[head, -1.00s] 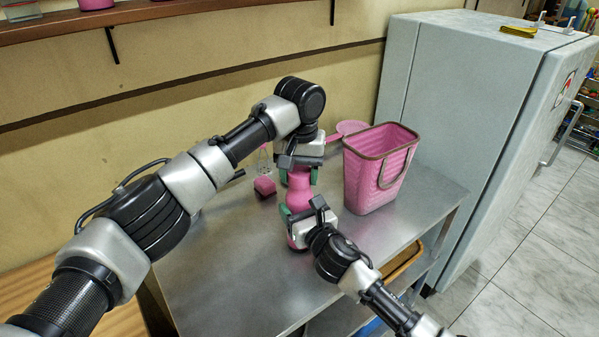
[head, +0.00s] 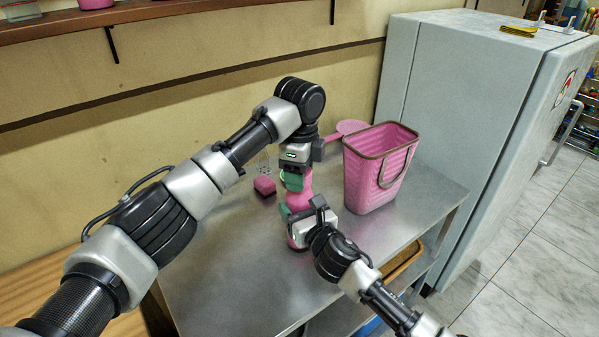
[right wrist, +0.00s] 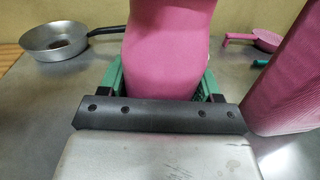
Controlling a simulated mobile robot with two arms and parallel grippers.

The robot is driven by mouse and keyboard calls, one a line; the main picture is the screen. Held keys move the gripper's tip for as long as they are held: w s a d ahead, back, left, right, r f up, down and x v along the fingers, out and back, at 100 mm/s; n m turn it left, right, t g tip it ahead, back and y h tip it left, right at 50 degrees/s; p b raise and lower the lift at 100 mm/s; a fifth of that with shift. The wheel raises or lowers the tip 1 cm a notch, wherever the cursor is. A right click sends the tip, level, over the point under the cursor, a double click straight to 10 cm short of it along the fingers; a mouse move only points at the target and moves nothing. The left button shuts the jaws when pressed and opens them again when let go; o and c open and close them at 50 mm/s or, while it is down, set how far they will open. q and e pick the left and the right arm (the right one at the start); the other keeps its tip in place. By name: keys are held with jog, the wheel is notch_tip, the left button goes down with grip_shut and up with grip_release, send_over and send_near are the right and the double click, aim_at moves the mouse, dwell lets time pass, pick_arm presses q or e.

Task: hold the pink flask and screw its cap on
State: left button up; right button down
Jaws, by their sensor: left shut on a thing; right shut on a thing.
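The pink flask (head: 301,199) stands upright on the metal table, its lower part (right wrist: 165,50) filling the middle of the right wrist view. My right gripper (head: 295,212) is shut around the flask's body, with a green finger on each side in the right wrist view (right wrist: 163,78). My left gripper (head: 296,182) points straight down over the flask's top and is shut there. The cap is hidden by the left gripper's fingers, so I cannot tell how it sits on the neck.
A pink basket (head: 366,182) stands close on the right. A pink strainer (head: 351,127) lies behind it. A metal pan (right wrist: 55,40) shows in the right wrist view. The front of the metal table (head: 230,270) is clear.

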pick_arm(q)
jog(key=o, duration=1.1)
jog(key=shift+r, duration=0.1)
notch_tip(320, 180, up, 12)
jog(key=shift+f, duration=0.1)
pick_arm(e)
jog(key=shift+c, duration=0.6)
grip_release()
pick_arm(q)
jog(key=shift+f, duration=0.25)
pick_arm(e)
jog(key=v, duration=1)
jog(key=shift+s+d, duration=0.15)
jog(key=shift+s, duration=0.25)
